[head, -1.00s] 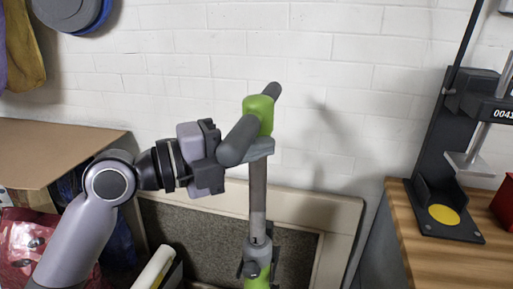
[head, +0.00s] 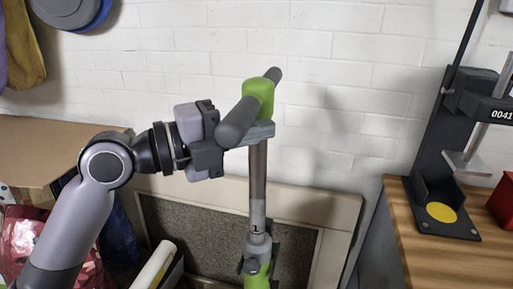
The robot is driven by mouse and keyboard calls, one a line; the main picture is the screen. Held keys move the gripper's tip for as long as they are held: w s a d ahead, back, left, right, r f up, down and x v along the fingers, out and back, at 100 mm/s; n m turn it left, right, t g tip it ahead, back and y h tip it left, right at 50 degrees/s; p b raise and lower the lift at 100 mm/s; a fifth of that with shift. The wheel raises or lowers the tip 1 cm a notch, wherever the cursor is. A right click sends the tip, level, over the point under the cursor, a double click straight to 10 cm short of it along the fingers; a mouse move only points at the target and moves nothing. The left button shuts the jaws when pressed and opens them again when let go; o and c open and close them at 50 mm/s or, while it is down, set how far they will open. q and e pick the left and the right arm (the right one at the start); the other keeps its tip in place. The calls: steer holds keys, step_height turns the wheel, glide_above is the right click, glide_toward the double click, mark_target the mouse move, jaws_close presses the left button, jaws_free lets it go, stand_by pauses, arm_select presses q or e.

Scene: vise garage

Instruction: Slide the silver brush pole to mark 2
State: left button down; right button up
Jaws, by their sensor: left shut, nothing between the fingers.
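The silver brush pole (head: 258,175) stands nearly upright in the middle of the head view. A grey T-shaped handle (head: 237,122) with a green middle sits on its top. A mark that looks like 1 (head: 256,228) shows on the pole's paler lower part, just above a grey collar and green clamp (head: 257,270). I cannot make out a mark 2. My left gripper (head: 216,153) is shut and empty, beside the handle's near end and just below it. It appears to touch the handle's underside, but the contact is partly hidden. My right gripper is not in view.
A framed dark panel (head: 190,222) leans on the white brick wall behind the pole. A cardboard box (head: 55,150) and a red bag stand at the left. A wooden bench (head: 440,258) with a black press stand (head: 433,175) is at the right.

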mark_target(254, 102)
arm_select(q)
steer(key=shift+r+p, duration=0.75)
steer(key=shift+r, duration=1.9)
steer(key=shift+f, duration=0.15)
steer(key=shift+f+b, duration=1.6)
steer(key=shift+f, duration=0.05)
steer(key=b+v, duration=0.5)
steer(key=v, duration=0.7)
